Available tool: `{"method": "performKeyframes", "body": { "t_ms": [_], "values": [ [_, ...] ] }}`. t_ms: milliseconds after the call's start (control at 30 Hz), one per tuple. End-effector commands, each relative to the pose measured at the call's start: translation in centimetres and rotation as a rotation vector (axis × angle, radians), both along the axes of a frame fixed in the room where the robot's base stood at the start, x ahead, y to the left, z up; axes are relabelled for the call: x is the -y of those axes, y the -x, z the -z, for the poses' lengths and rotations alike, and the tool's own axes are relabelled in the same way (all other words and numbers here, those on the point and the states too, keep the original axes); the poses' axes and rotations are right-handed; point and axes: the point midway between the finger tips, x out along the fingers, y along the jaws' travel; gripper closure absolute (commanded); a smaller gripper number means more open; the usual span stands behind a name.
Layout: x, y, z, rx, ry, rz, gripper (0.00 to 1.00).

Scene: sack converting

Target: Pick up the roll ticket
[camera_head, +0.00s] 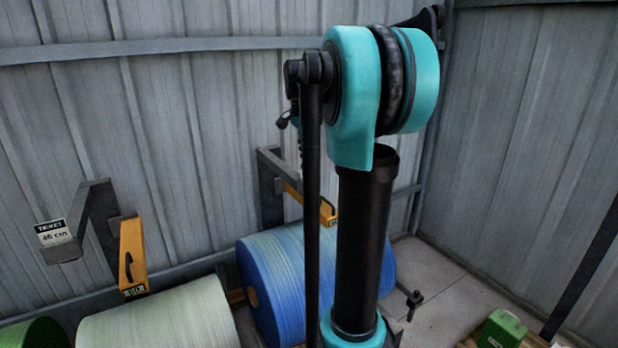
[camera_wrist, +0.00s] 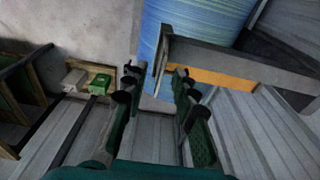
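The roll ticket (camera_head: 54,233) is a small white card with a dark header and the text "46 cm". In the head view it sits at the far left, at the end of a grey bracket arm (camera_head: 92,215) on the wall. I do not see it in the wrist view. My gripper (camera_wrist: 157,82) shows in the wrist view with its two dark green and black fingers spread apart. In the head view my arm stands in the middle, well to the right of the ticket, and I cannot make out the gripper clearly there.
A yellow-orange holder (camera_head: 132,252) marked 60 hangs beside the bracket. Below are a pale green roll (camera_head: 160,322) and a blue roll (camera_head: 268,280), which also shows in the wrist view (camera_wrist: 205,35). A second bracket (camera_wrist: 240,62) lies close to the fingers. A green box (camera_head: 502,329) stands lower right.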

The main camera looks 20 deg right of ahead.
Motion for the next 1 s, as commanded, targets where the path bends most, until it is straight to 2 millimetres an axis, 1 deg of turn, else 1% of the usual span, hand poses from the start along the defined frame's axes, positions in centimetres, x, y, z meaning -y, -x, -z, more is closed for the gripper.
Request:
{"method": "performKeyframes", "body": {
  "t_ms": [33, 133, 400, 467, 633, 1000],
  "values": [
    [0.1, -0.1, 0.7, 0.0, 0.0, 0.0, 0.72],
    [0.2, -0.1, 1.6, 0.0, 0.0, 0.0, 0.72],
    [0.2, -0.1, 1.8, 0.0, 0.0, 0.0, 0.72],
    [0.2, -0.1, 1.8, 0.0, 0.0, 0.0, 0.79],
    [0.2, -0.1, 1.8, 0.0, 0.0, -0.001, 1.0],
    [0.2, -0.1, 1.8, 0.0, 0.0, -0.001, 1.0]
  ]
}}
